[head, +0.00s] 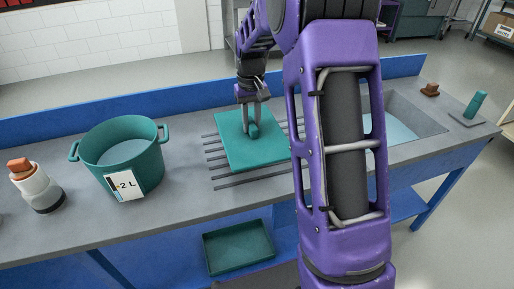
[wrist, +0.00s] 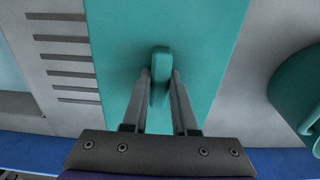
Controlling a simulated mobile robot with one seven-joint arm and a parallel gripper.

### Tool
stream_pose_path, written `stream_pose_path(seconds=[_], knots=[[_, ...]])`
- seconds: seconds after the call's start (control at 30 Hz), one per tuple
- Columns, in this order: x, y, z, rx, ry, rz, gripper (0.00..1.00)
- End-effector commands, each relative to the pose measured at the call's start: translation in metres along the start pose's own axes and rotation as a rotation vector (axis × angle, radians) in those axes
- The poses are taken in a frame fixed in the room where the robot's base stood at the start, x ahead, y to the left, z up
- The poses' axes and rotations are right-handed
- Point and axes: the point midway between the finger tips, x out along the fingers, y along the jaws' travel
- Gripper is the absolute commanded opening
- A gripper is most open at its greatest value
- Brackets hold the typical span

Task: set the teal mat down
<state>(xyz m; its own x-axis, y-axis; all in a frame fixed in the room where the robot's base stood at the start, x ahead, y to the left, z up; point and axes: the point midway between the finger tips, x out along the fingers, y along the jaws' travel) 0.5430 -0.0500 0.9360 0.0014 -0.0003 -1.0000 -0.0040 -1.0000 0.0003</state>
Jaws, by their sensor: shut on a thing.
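The teal mat (head: 238,152) is a flat square with a small upright teal grip (head: 253,130) on top. It is over the dark slats on the grey counter, between the pot and the sink. I cannot tell whether it touches the slats or is slightly above them. My gripper (head: 252,120) points down and is shut on the grip. In the wrist view the mat (wrist: 205,50) fills the middle, and the two fingers of my gripper (wrist: 160,85) close on the grip (wrist: 160,62) from both sides. My arm hides the area right of the mat.
A teal pot (head: 125,160) marked 2 L stands left of the mat. A white bottle (head: 38,190) is farther left. A teal tray (head: 238,250) sits below the counter.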

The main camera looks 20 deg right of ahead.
Motion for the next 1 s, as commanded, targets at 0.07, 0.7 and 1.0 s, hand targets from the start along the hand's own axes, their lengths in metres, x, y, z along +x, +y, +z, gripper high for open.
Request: stream_pose_path(seconds=[0.07,0.7,1.0], knots=[[0.017,0.000,0.001,0.000,-0.004,-0.001,0.00],[0.086,0.000,0.000,0.000,0.000,0.000,0.00],[0.089,0.000,0.001,0.000,-0.001,0.000,0.32]])
